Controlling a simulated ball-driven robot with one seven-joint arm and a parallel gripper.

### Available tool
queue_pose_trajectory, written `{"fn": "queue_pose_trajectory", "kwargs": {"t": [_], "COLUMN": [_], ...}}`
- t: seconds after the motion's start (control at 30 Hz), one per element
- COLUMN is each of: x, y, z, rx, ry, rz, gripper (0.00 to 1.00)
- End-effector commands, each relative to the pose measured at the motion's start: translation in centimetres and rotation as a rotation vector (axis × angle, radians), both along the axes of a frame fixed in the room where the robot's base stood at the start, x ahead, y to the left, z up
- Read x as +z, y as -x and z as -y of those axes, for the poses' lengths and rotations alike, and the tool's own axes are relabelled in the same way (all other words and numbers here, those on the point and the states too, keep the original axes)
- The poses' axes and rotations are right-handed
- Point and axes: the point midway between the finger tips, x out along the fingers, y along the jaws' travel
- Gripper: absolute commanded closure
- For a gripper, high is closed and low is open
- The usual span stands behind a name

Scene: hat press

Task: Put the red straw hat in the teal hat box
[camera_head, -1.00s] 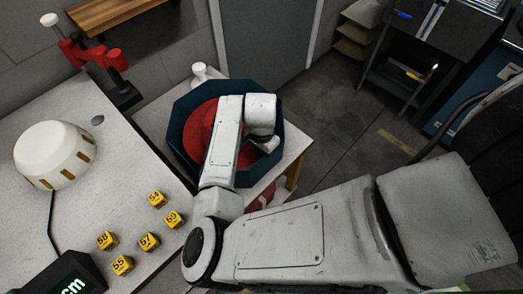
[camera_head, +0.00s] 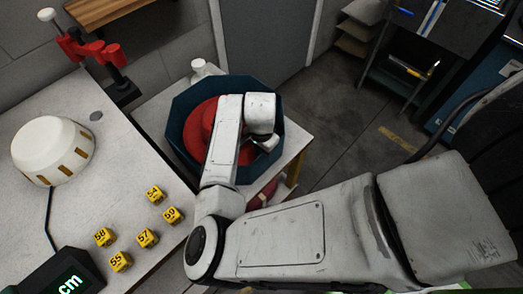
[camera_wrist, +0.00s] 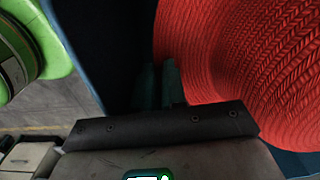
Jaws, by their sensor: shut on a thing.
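The red straw hat (camera_head: 201,123) lies within the outline of the dark teal octagonal hat box (camera_head: 178,108) in the head view, partly hidden by my arm. I cannot tell whether it rests on the bottom. In the wrist view the woven red hat (camera_wrist: 235,60) fills the upper right, with a dark blue box wall (camera_wrist: 75,40) to the left. My gripper (camera_head: 266,146) is at the right side of the box interior. In the wrist view its dark fingers (camera_wrist: 158,85) are shut at the hat's edge; the exact grip is in shadow.
The box stands on a small pale table (camera_head: 150,115) beside a white bottle (camera_head: 203,69). Open floor (camera_head: 345,115) lies to the right.

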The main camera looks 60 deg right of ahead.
Motion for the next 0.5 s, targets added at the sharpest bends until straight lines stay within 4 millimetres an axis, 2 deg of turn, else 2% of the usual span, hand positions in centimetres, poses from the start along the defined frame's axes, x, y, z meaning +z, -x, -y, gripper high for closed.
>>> {"fn": "queue_pose_trajectory", "kwargs": {"t": [0.03, 0.5], "x": [-1.28, -1.87], "y": [0.3, 0.41], "z": [-0.14, -0.01], "rx": [-0.002, -0.003], "ry": [-0.011, -0.008], "rz": [-0.001, -0.001], "gripper": [1.0, 1.0]}}
